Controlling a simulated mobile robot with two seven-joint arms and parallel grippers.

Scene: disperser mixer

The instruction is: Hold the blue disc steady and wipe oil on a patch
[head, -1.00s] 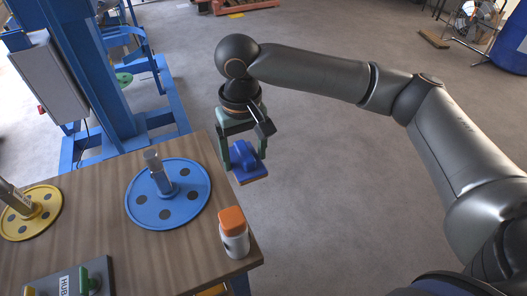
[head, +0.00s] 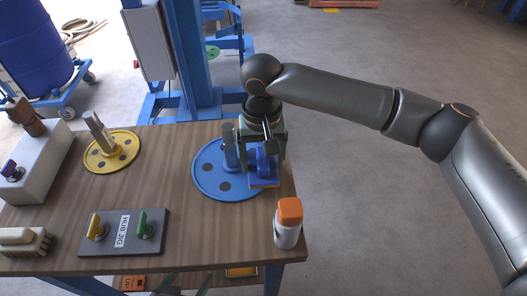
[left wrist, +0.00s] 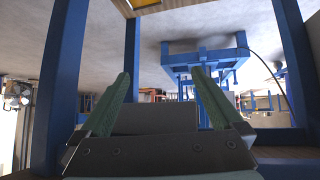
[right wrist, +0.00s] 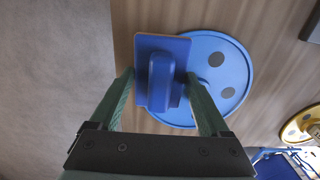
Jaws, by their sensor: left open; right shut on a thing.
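The blue disc (head: 207,184) lies flat near the table's right part, with an upright grey shaft (head: 229,147) and dark round spots. It also shows in the right wrist view (right wrist: 236,66). My right gripper (head: 264,162) is shut on the handle of a blue pad (head: 264,183). The pad is over the disc's right edge and hides part of it; I cannot tell whether they touch. A white bottle with an orange cap (head: 288,222) stands at the table's front right. My left gripper (left wrist: 160,80) is open and empty, low by blue legs.
A yellow disc (head: 112,152) with a shaft lies further left. A hub jig (head: 123,232) with yellow and green knobs, a brush (head: 22,240) and a pale block (head: 40,165) stand on the wooden table (head: 170,190). A blue post (head: 196,60) rises behind.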

